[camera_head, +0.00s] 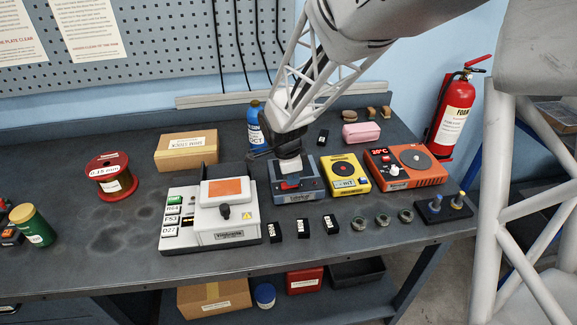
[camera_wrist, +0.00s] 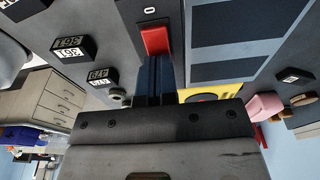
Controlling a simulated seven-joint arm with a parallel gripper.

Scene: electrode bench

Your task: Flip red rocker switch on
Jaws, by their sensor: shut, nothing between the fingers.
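The red rocker switch (camera_wrist: 155,40) is set in the top of a grey-blue box (camera_head: 311,192), with a "0" mark beside it in the wrist view. In the head view a little of the red switch (camera_head: 289,185) shows below my gripper (camera_head: 291,172). In the wrist view the dark blue fingers of my gripper (camera_wrist: 155,62) are together, empty, with their tips at the edge of the switch. I cannot tell whether they touch it. Which side of the rocker is pressed down is not clear.
A white device (camera_head: 222,222) with an orange screen stands close left of the box. A yellow scale (camera_head: 345,186) and an orange hot plate (camera_head: 425,180) stand to its right. Small black blocks (camera_head: 303,228) lie in front. A blue bottle (camera_head: 254,125) stands behind.

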